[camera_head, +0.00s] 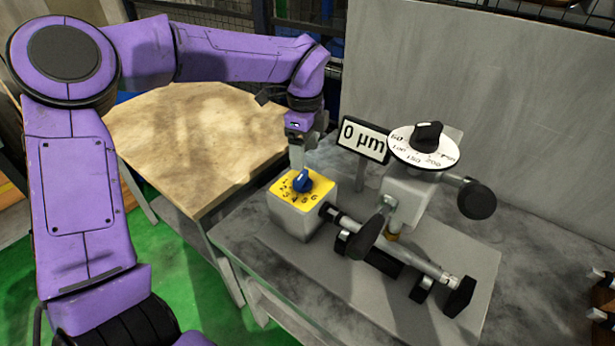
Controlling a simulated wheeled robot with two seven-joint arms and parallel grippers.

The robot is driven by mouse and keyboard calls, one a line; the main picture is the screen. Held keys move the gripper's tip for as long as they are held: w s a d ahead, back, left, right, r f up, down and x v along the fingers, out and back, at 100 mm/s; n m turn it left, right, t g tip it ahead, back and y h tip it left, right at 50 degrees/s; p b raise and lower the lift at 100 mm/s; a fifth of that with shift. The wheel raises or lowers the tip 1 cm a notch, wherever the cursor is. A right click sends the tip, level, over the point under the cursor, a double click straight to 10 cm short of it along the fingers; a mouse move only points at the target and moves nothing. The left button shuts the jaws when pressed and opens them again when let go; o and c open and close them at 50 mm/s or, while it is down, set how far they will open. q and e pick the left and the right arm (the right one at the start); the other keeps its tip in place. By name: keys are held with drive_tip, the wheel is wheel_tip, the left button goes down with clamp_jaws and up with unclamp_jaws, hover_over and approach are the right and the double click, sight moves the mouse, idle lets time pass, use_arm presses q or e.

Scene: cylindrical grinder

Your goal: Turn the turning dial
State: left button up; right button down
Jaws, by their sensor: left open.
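A blue dial knob (303,181) sits on a yellow numbered plate on top of a grey box (291,215). A second dial, a black knob (428,137) on a round white scale (410,150), stands on the grinder to the right. My left gripper (297,163) comes down from above, with its fingers just above and behind the blue knob. It is open; whether it touches the knob cannot be told. The fingers look small and partly overlap each other.
A sign reading 0 µm (363,139) stands behind the grey box. The grinder (408,205) with its shaft (395,250) and black handwheel (477,200) fills the bench to the right. A wooden table (195,140) is at left, and a grey panel (480,70) stands behind.

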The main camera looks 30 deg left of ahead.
sight(304, 175)
use_arm(q)
wheel_tip(304, 175, down, 8)
drive_tip(key=shift+s+f+p, duration=0.1)
drive_tip(key=shift+s+p, duration=0.05)
drive_tip(key=shift+p, duration=0.55)
drive_tip(key=c, duration=1)
